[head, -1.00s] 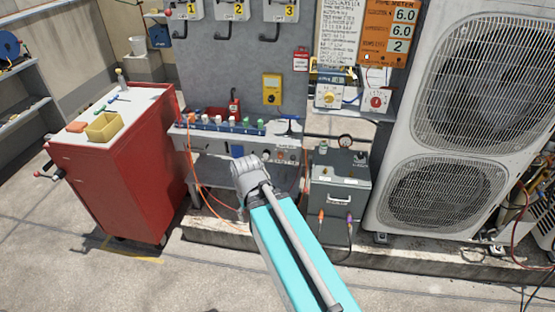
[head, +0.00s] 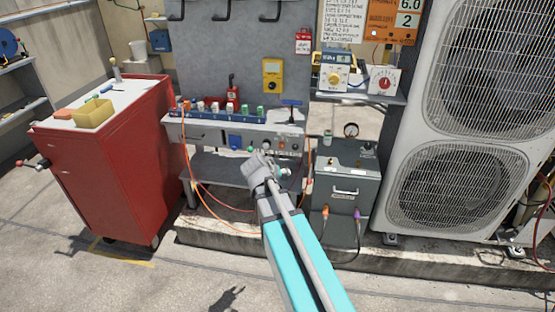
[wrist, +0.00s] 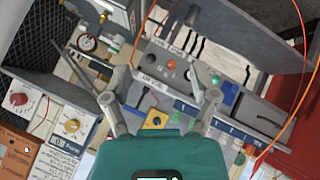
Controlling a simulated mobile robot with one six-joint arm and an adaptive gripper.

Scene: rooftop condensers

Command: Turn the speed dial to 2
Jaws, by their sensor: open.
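Two white boxes with dials stand on the shelf at the right of the bench. One has a yellow knob (head: 335,78), also in the wrist view (wrist: 71,125); the other has a red knob (head: 384,83), also in the wrist view (wrist: 18,99). I cannot read which is the speed dial, nor its setting. The bench front panel (head: 225,138) also carries small knobs and buttons. My gripper (wrist: 160,98) is open and empty, its fingers spread over the bench panel. In the head view it is mostly hidden behind my wrist, in front of the bench.
An orange meter board (head: 390,20) hangs above the shelf, its lowest visible number 2. A grey case (head: 343,185) stands below the shelf, beside a large condenser (head: 455,130). A red cabinet (head: 110,160) stands left. Orange hoses (head: 195,190) hang at the bench. The floor in front is clear.

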